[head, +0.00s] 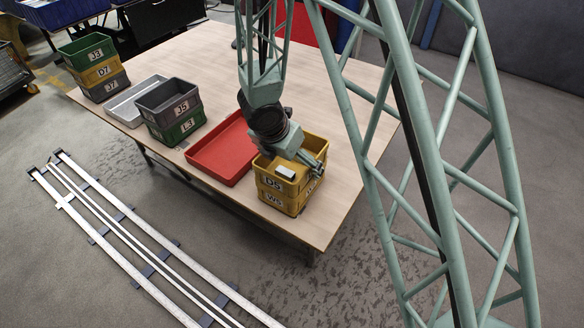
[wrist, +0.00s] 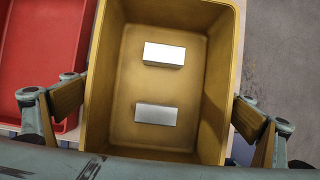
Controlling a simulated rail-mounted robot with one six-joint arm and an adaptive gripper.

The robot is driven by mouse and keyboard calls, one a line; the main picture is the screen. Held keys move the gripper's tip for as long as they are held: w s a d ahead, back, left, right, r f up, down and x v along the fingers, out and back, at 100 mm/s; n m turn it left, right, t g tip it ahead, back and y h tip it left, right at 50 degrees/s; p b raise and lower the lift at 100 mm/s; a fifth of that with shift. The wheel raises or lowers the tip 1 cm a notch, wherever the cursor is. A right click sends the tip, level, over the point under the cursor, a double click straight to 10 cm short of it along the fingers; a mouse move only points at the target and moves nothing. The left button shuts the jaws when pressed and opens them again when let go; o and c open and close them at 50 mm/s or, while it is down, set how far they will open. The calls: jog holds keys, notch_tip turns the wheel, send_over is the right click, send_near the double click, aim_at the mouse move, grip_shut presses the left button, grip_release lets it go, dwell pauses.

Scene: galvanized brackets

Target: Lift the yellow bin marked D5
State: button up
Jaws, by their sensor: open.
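The yellow bin marked D5 (head: 291,188) sits on top of another yellow bin (head: 289,207), whose label starts with W, near the table's right end. In the wrist view the upper bin (wrist: 113,70) fills the middle, with two pale metal pieces (wrist: 164,54) lying apart on its floor. My gripper (head: 305,160) is over this bin and hides part of its rim in the head view. In the wrist view my gripper (wrist: 158,107) is open, one finger beside the left wall and one beside the right wall. Whether either finger touches the bin is unclear.
A red tray (head: 218,170) lies just left of the bins. Further left stand a grey bin J5 (head: 160,107) on a green bin L3 (head: 173,134), a metal tray (head: 122,111), and a stack marked J3, D7, J7 (head: 97,74). The table (head: 330,190) is bare right of the bins.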

dwell(0.5)
jog(key=c, duration=0.8)
jog(key=shift+r, duration=0.15)
jog(key=shift+r+p, duration=0.95)
jog(key=shift+r, duration=0.85)
jog(key=s+a+r+b, duration=0.1)
jog(key=s+b, duration=0.2)
jog(key=s, duration=1.3)
jog(key=shift+a, duration=0.3)
jog(key=shift+r, duration=0.1)
